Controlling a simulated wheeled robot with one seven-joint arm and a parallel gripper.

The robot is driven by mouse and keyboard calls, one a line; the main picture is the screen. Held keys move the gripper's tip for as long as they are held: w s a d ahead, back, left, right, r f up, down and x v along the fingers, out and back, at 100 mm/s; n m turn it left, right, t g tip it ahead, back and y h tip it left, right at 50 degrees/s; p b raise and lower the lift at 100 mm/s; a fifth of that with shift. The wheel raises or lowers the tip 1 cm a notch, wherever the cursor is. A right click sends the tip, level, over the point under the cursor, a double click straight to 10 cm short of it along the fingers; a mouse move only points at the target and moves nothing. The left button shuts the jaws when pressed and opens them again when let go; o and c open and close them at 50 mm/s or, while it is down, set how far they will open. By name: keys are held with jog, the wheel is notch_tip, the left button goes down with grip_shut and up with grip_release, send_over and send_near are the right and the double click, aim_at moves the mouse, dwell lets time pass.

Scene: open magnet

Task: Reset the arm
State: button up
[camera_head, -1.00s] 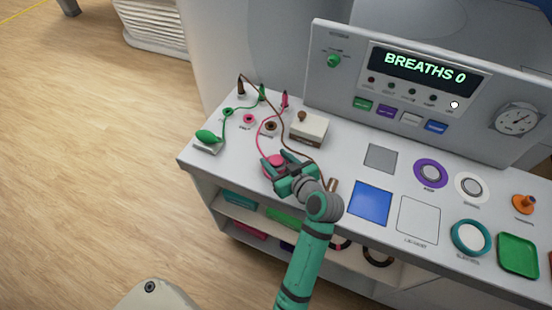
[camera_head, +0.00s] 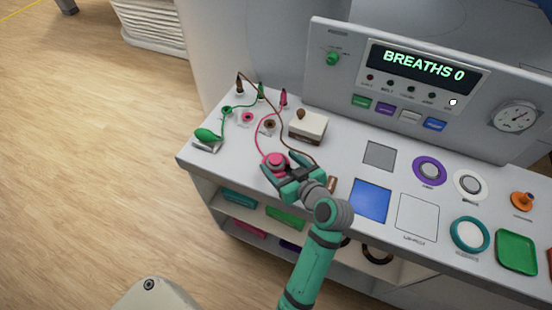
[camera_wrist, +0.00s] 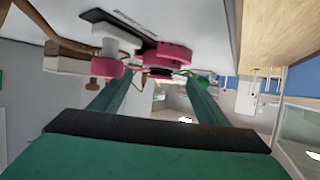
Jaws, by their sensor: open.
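My gripper (camera_head: 282,175), teal with dark parts, is low over the front of the white counter (camera_head: 345,165). Its jaws are open and I see nothing held between them. A pink round piece (camera_head: 272,160) with a pink cord sits just beyond the fingertips. The wrist view shows the pink piece (camera_wrist: 165,54) close ahead of the two teal fingers (camera_wrist: 155,100). Whether a finger touches it I cannot tell.
A white box with a brown knob (camera_head: 308,127) stands behind the gripper. A green bulb (camera_head: 207,135) lies at the left end. A blue square (camera_head: 370,200) and a green tray (camera_head: 517,252) are to the right. The panel display (camera_head: 424,66) reads "BREATHS 0".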

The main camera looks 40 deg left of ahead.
jog(key=v, duration=0.7)
